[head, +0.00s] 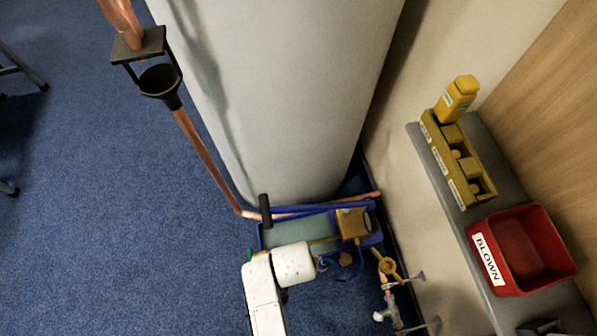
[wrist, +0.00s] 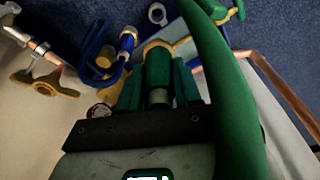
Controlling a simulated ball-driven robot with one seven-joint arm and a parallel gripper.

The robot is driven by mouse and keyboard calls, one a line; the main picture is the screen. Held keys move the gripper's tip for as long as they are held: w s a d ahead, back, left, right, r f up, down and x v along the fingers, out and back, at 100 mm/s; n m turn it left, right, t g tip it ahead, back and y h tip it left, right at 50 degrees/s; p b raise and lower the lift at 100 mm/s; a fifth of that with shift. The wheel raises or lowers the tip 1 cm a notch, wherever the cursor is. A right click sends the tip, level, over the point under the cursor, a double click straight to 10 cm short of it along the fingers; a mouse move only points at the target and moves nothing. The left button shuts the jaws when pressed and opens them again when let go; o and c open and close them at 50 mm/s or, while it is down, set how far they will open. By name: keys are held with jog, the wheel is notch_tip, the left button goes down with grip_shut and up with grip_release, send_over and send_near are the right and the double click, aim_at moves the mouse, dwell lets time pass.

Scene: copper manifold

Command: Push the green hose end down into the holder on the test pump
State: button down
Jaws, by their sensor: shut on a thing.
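In the wrist view my gripper (wrist: 158,88) is shut on the green hose end (wrist: 158,70), which has a grey collar between the fingers. The green hose (wrist: 238,90) curves up along the right side of that view. A yellow rim shows by the far tip of the hose end; I cannot tell if it is the holder or whether the tip is inside it. In the head view the test pump (head: 300,232), with a pale tank, blue frame and black handle (head: 265,210), stands on the floor. My white arm covers my gripper there.
Yellow-handled valve (head: 388,266) and pipe fittings (head: 388,308) are at the wall right of the pump. A large pale cylinder (head: 280,90) stands behind it. A copper pipe (head: 205,155) runs up left. A shelf holds a red bin (head: 520,250) and yellow rack (head: 455,160).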

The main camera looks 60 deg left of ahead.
notch_tip(320, 180, down, 10)
jog(key=b, duration=0.6)
jog(key=shift+r, duration=0.25)
jog(key=shift+f, duration=0.25)
dwell(0.4)
jog(key=shift+f+b, duration=1.1)
jog(key=shift+f, duration=0.1)
jog(key=shift+f+b, duration=0.3)
jog(key=shift+f, duration=0.4)
dwell(0.6)
jog(key=c, duration=0.7)
grip_release()
jog(key=r+p, duration=0.1)
jog(key=r, duration=0.2)
jog(key=r+p, duration=0.2)
jog(key=r, duration=0.2)
jog(key=s+d+r+p, duration=0.1)
jog(key=r+p, duration=0.1)
jog(key=r, duration=0.1)
jog(key=shift+s+r, duration=0.1)
jog(key=shift+r, duration=0.25)
